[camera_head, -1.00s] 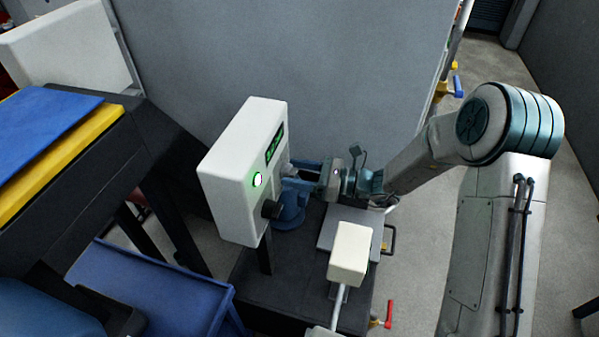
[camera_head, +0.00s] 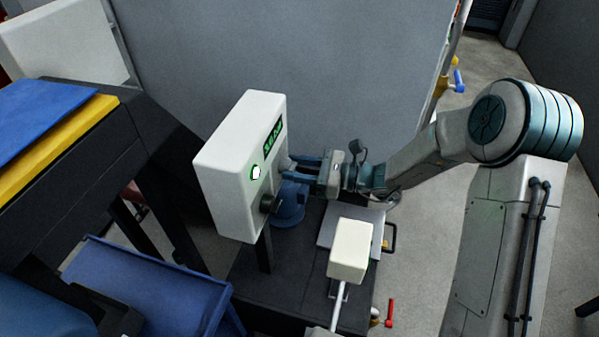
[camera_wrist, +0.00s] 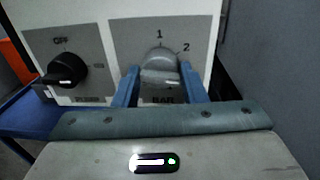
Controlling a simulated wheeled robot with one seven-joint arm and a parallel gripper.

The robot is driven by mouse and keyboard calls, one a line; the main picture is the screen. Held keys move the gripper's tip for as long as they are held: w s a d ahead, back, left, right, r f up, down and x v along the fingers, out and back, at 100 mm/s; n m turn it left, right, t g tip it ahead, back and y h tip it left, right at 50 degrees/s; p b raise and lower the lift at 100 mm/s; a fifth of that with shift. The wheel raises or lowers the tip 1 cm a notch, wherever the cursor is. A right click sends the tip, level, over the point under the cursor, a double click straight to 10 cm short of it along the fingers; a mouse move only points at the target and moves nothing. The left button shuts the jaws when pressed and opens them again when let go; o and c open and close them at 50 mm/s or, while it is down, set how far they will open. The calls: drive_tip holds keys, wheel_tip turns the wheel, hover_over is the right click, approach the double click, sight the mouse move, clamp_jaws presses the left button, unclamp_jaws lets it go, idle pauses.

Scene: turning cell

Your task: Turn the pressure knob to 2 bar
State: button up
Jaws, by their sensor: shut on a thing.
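The pressure knob (camera_wrist: 160,66) is a round grey knob with a raised grip on the control box's front, with "1" and "2" printed above and to its upper right. A white mark on its grip sits toward the right; the exact reading is hard to tell. My gripper (camera_wrist: 159,76) has its two blue fingers on either side of this knob, shut on it. In the head view my gripper (camera_head: 289,166) reaches the box from the right, and the pressure knob is hidden there. The white control box (camera_head: 222,180) has a small green-lit display (camera_head: 273,138), too small to read.
A black knob (camera_wrist: 66,70) marked "OFF" is left of the pressure knob. A white block on a stalk (camera_head: 349,252) stands in front of my arm. A blue bin (camera_head: 150,285) is at lower left.

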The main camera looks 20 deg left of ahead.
drive_tip(key=n+b, duration=0.6)
drive_tip(key=shift+w+b, duration=0.1)
drive_tip(key=shift+b, duration=0.3)
drive_tip(key=n+b, duration=0.2)
drive_tip(key=shift+a+r+t+b, duration=0.1)
drive_tip(key=shift+r+t+b, duration=0.1)
drive_tip(key=shift+t+b, duration=0.15)
drive_tip(key=shift+r+n, duration=0.1)
drive_tip(key=shift+n, duration=0.2)
drive_tip(key=o, duration=1)
drive_tip(key=shift+c, duration=0.2)
drive_tip(key=shift+f, duration=0.2)
drive_tip(key=shift+d, duration=0.45)
drive_tip(key=w+d, duration=0.2)
drive_tip(key=d, duration=1)
drive_tip(key=shift+d+r, duration=0.4)
